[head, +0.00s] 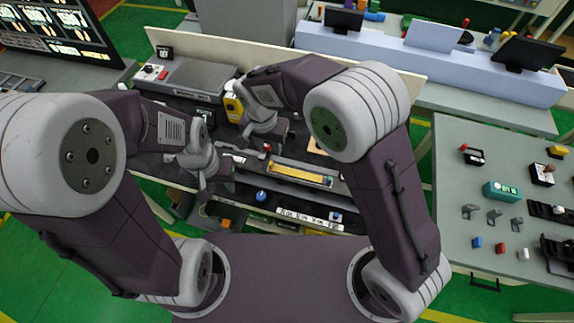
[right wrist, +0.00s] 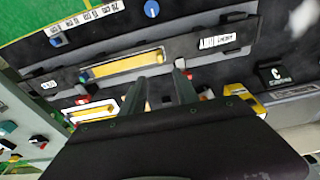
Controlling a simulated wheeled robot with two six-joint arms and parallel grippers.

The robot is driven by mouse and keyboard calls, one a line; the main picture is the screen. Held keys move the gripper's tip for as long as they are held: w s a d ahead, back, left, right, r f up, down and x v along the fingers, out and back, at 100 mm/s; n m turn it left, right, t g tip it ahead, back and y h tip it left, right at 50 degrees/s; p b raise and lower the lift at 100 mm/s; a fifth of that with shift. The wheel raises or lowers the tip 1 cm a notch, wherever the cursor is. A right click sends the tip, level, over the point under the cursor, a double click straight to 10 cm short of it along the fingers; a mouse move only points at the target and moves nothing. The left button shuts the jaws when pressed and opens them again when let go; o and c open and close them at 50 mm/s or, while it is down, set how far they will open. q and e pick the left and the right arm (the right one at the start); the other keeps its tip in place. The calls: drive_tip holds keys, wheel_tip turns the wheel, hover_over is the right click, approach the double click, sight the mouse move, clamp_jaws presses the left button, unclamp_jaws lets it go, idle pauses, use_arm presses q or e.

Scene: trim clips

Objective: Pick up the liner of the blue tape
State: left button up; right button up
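I cannot make out a blue tape or its liner for certain. A yellow strip (head: 298,174) lies in a long dark holder on the black work surface, and it also shows in the right wrist view (right wrist: 125,66). A round blue knob (head: 261,196) is in front of the holder; it is at the top of the right wrist view (right wrist: 152,9). A small blue piece (head: 336,216) is beside a white number strip. My right gripper (right wrist: 162,74) has its fingers apart with nothing seen between them. My left gripper (head: 203,188) is over the left of the surface; its finger gap is unclear.
A yellow device (head: 233,107) stands behind my right wrist. A grey case (head: 197,78) is at the back left, before a low cream board. The white number strip (head: 308,218) runs along the front edge. A side table (head: 480,150) with several small parts is at right.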

sight(271, 163)
wheel_tip(271, 163, down, 3)
drive_tip(key=shift+s+f+p, duration=0.1)
drive_tip(key=shift+f+p, duration=0.1)
drive_tip(key=shift+p, duration=0.25)
drive_tip(key=shift+a+f, duration=0.1)
drive_tip(key=shift+f, duration=0.25)
wheel_tip(271, 163, down, 4)
drive_tip(key=shift+p, duration=0.8)
drive_tip(key=shift+w+f, duration=0.35)
drive_tip(key=shift+f, duration=0.1)
drive_tip(key=shift+s, duration=0.1)
clamp_jaws()
